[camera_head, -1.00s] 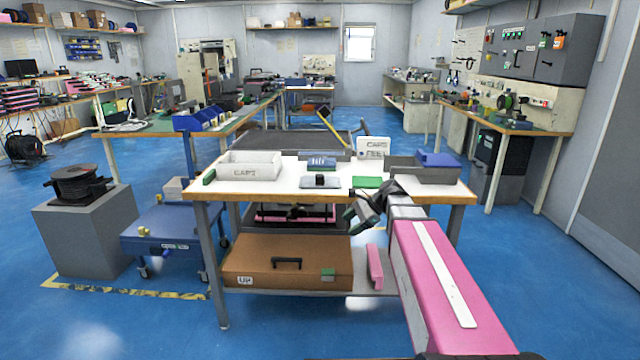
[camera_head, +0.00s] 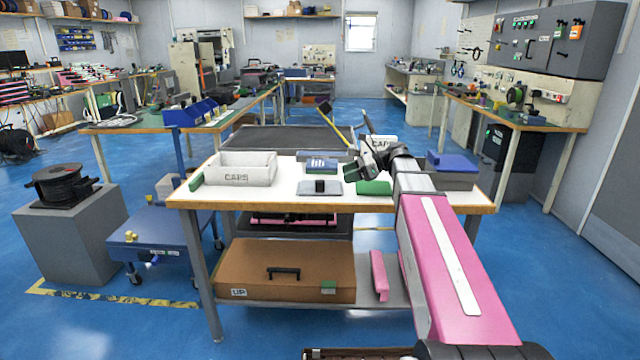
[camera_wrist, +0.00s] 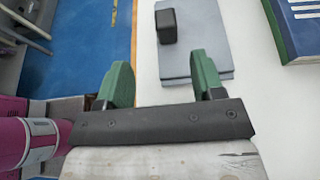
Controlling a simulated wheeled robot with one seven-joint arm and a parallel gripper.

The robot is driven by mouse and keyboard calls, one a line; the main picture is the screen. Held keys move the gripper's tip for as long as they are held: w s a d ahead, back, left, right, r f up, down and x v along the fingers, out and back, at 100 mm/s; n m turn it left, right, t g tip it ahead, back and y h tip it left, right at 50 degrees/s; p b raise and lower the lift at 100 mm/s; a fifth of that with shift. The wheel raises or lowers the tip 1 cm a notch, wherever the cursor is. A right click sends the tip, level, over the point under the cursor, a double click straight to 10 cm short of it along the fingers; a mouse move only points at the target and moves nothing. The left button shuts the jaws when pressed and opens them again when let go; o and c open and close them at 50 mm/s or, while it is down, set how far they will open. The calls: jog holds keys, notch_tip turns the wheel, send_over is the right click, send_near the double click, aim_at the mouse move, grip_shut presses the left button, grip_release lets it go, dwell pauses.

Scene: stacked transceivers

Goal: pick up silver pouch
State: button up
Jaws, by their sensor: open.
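A flat silver-grey pouch (camera_head: 318,190) lies near the front edge of the white worktable (camera_head: 262,195), with a small black block (camera_head: 320,185) on top of it. In the wrist view the pouch (camera_wrist: 203,56) lies just beyond my fingers, and the black block (camera_wrist: 167,27) stands on its left part. My gripper (camera_head: 352,172) is above the table, to the right of the pouch in the head view. In the wrist view my gripper (camera_wrist: 162,64) is open, with two green fingers apart and nothing between them.
A blue box (camera_head: 321,165) lies behind the pouch. A white CAPS bin (camera_head: 247,176) stands left, and a grey tray with a blue item (camera_head: 443,161) stands right. A green piece (camera_head: 374,188) lies beside my gripper. White tabletop left of the pouch is clear.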

aim_at(320, 181)
jog(key=shift+w, duration=0.35)
jog(key=shift+a, duration=0.2)
jog(key=x, duration=1)
jog(key=shift+a, duration=0.25)
jog(key=shift+c, duration=0.3)
jog(key=c, duration=0.9)
